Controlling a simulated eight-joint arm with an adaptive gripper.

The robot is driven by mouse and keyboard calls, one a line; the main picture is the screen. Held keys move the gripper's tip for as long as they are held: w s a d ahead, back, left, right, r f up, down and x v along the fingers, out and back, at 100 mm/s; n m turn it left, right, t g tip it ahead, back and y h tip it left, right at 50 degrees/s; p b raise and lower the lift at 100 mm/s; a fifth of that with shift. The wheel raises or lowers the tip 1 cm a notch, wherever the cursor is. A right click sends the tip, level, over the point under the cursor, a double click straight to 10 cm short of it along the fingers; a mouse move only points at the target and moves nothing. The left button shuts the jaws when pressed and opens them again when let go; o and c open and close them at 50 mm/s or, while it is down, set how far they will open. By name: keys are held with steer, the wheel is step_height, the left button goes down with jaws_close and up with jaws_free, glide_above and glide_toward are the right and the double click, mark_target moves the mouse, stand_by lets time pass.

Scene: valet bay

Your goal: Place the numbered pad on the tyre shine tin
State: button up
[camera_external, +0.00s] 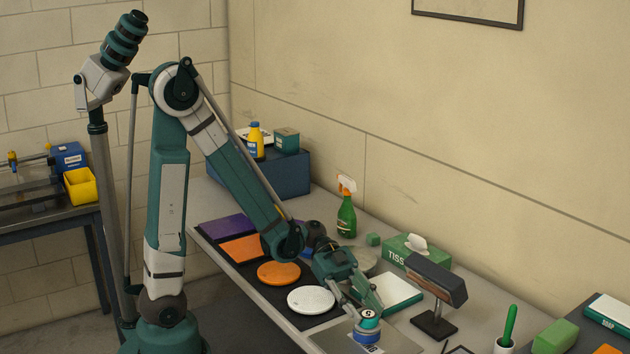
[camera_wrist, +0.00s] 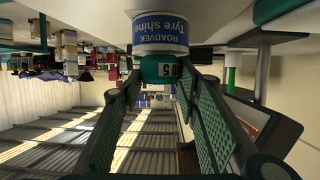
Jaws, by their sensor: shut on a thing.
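The numbered pad (camera_external: 369,321) is a small teal piece with a pale number marking. My gripper (camera_external: 368,313) is shut on it from above. The tyre shine tin (camera_external: 367,337), blue and white, stands upright directly under the pad at the front of the table. Pad and tin look in contact or nearly so; I cannot tell for certain.
A dark block on a stand (camera_external: 436,290) rises right of my gripper. A white-and-green box (camera_external: 398,291) lies behind it. A white round pad (camera_external: 311,300) and an orange one (camera_external: 279,272) lie to the left. A tissue box (camera_external: 415,250) and spray bottle (camera_external: 347,215) stand farther back.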

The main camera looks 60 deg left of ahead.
steer(key=o, duration=0.3)
steer(key=shift+f, duration=0.15)
steer(key=o, duration=0.5)
steer(key=shift+c, duration=0.2)
steer(key=shift+r, duration=0.2)
steer(key=shift+a, duration=0.1)
steer(key=p+v, duration=0.3)
steer(key=v, duration=0.8)
steer(key=shift+a+r, duration=0.2)
steer(key=shift+a, duration=0.15)
steer(key=shift+w, duration=0.1)
